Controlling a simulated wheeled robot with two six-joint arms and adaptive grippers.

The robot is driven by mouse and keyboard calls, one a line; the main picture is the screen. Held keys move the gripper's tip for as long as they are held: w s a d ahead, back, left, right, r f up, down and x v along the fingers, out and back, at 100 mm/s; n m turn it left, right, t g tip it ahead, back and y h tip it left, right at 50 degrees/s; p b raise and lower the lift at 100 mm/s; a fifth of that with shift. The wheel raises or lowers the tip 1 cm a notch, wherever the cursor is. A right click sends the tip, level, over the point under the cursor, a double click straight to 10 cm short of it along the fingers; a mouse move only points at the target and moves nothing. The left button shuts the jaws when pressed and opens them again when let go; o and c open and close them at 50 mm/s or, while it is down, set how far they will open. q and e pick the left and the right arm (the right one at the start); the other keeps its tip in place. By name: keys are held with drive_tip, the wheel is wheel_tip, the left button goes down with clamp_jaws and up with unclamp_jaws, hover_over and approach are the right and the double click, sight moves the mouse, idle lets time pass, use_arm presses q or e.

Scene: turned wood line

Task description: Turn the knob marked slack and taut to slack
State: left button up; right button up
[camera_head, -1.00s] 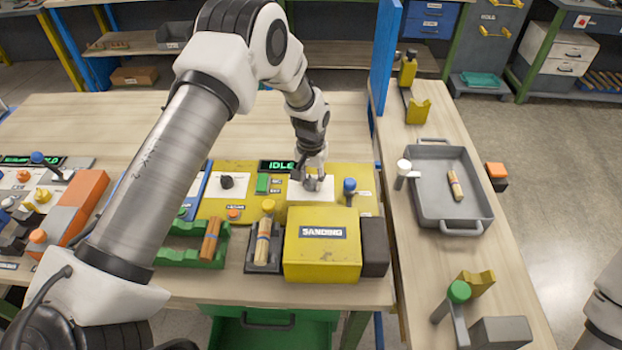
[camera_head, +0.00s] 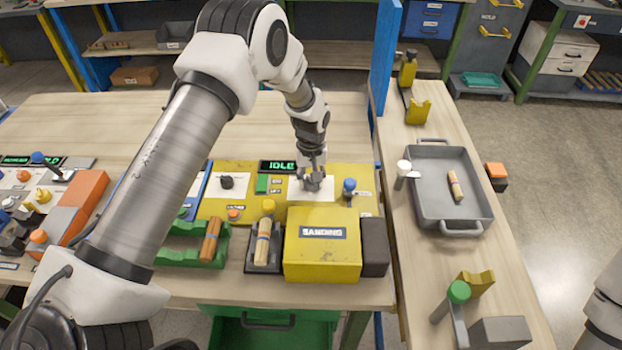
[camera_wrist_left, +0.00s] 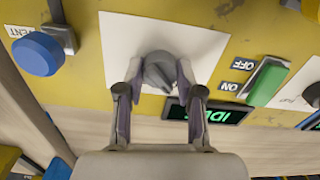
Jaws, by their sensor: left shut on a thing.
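A grey round knob with a raised grip (camera_wrist_left: 158,71) sits on a white plate (camera_wrist_left: 205,45) on the yellow panel in the left wrist view. My left gripper (camera_wrist_left: 159,85) has one finger on each side of the knob and is shut on it. In the head view my left gripper (camera_head: 312,184) reaches down to the same white plate (camera_head: 298,192), and its fingers hide most of the knob. No slack or taut lettering is readable, so I cannot tell which mark the knob points to. My right gripper is not in view.
A blue knob (camera_head: 349,186) stands close to the right of the gripper. A green switch marked on and off (camera_head: 262,184) and a display reading IDLE (camera_head: 277,167) are to its left. The yellow SANDING box (camera_head: 322,255) is in front. A grey tray (camera_head: 428,203) lies farther right.

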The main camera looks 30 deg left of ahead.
use_arm(q)
drive_tip(key=shift+s+f, duration=0.2)
drive_tip(key=o, duration=1.1)
drive_tip(key=shift+o, duration=0.2)
drive_tip(key=shift+w, duration=0.15)
drive_tip(key=shift+r, duration=0.1)
drive_tip(key=shift+r, duration=0.15)
wheel_tip(320, 180, up, 12)
drive_tip(key=shift+f, duration=0.2)
drive_tip(key=shift+f, duration=0.1)
